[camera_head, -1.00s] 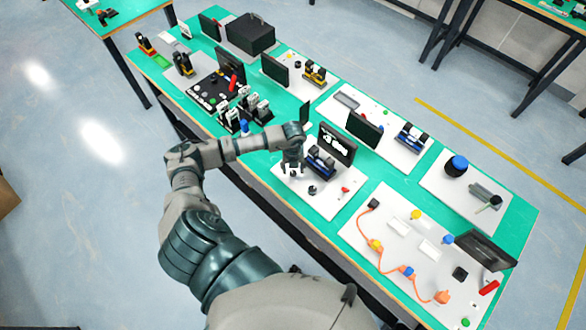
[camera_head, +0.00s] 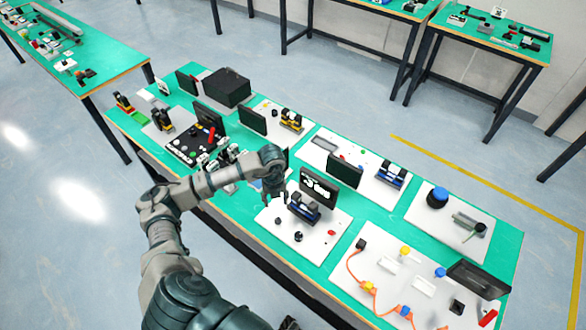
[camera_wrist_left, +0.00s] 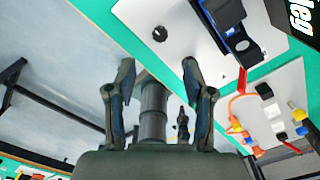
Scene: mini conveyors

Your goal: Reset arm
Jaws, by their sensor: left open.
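My left arm (camera_head: 168,240) comes in from the lower left in the head view and reaches over the near edge of the green table. My left gripper (camera_head: 276,202) points down above the near left part of a white board with a blue and black device. In the left wrist view the left gripper (camera_wrist_left: 155,80) has its two fingers spread wide with nothing between them. A black knob (camera_wrist_left: 160,34) on the white board lies beyond the fingertips in that view. My right gripper shows in neither view.
The green table (camera_head: 225,210) bears several white boards with small devices and black screens, such as the one behind my gripper (camera_head: 318,187). A black box (camera_head: 226,87) stands at its far left end. Orange cable parts (camera_head: 368,287) lie at the right. Floor is free at left.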

